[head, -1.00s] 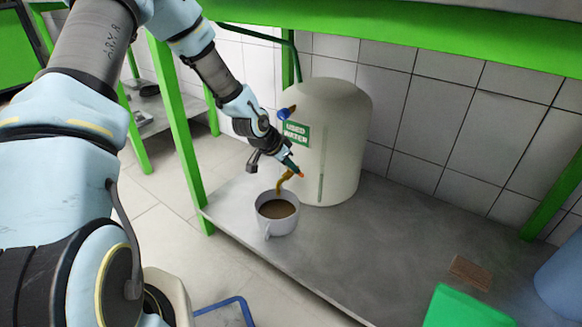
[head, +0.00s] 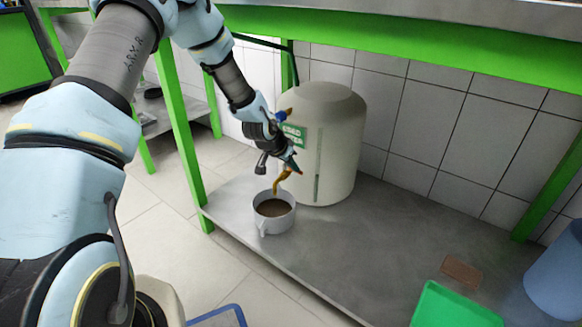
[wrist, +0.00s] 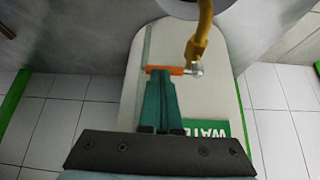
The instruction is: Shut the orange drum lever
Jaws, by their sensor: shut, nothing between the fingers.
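The cream drum (head: 335,145) stands upright on the low shelf; it also shows in the wrist view (wrist: 222,95). Its brass spout (head: 283,180) curves down over a mug and shows large in the wrist view (wrist: 199,40). The orange drum lever (wrist: 165,70) lies crosswise in the wrist view, its right end at the spout's metal stem. My gripper (wrist: 160,76) is shut and empty, its teal fingertips right at the lever; whether they touch it I cannot tell. In the head view my gripper (head: 293,163) is in front of the drum and hides most of the lever.
A pale mug (head: 264,222) with brown liquid stands under the spout. A green post (head: 180,130) stands to the left. A green box (head: 452,306) and blue container (head: 555,275) are at right; the middle shelf is clear.

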